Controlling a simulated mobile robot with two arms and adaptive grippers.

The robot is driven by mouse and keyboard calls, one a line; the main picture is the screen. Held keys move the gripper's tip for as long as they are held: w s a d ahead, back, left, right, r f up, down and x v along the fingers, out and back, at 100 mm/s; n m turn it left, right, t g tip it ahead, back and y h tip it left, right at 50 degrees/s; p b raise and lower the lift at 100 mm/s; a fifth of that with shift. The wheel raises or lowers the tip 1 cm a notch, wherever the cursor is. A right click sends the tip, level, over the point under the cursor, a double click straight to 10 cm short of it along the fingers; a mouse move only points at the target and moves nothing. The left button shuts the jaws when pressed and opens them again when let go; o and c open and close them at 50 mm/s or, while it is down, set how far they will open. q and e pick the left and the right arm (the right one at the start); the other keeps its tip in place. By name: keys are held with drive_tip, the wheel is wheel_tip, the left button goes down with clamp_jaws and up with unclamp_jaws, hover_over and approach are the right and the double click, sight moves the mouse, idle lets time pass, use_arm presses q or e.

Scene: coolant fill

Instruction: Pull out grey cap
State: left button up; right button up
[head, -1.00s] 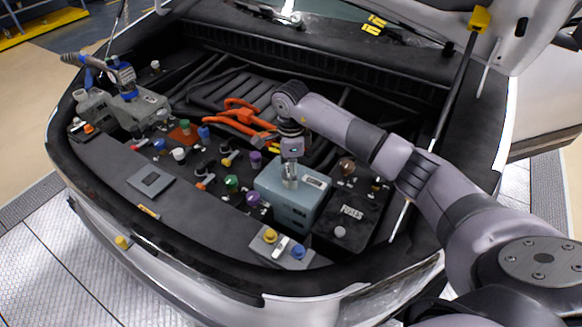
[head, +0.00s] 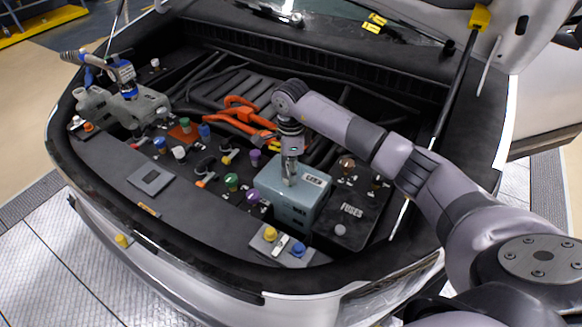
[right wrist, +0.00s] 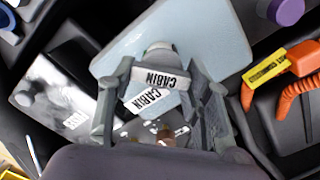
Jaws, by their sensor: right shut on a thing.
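A blue-grey tank (head: 287,208) stands right of centre in the engine bay in the head view. In the right wrist view its pale top (right wrist: 215,35) fills the upper middle. The grey cap (right wrist: 158,50) shows there, with a white CABIN label on it. My right gripper (head: 290,182) points down onto the tank's top. In the wrist view its fingers (right wrist: 160,72) are on both sides of the cap, shut on it. I cannot tell whether the cap is seated or raised. My left gripper is not in view.
A black fuse box (head: 350,212) is right of the tank. Green and purple caps (head: 253,196) stand to its left. Orange cables (head: 243,115) lie behind. A plate with yellow and blue caps (head: 283,243) is in front. A blue-and-grey tool (head: 122,76) is far left.

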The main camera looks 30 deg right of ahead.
drive_tip(key=o, duration=0.5)
drive_tip(key=c, duration=0.4)
drive_tip(key=shift+o, duration=0.2)
drive_tip(key=shift+w+n+b, duration=0.1)
drive_tip(key=shift+n+b, duration=1.05)
drive_tip(key=shift+n, duration=0.35)
drive_tip(key=shift+n+b, duration=0.65)
drive_tip(key=shift+n, duration=0.25)
drive_tip(key=shift+n+b, duration=0.5)
drive_tip(key=shift+n, duration=0.3)
drive_tip(key=shift+w+n+b, duration=0.15)
drive_tip(key=shift+n+b, duration=0.75)
drive_tip(key=shift+n, duration=0.6)
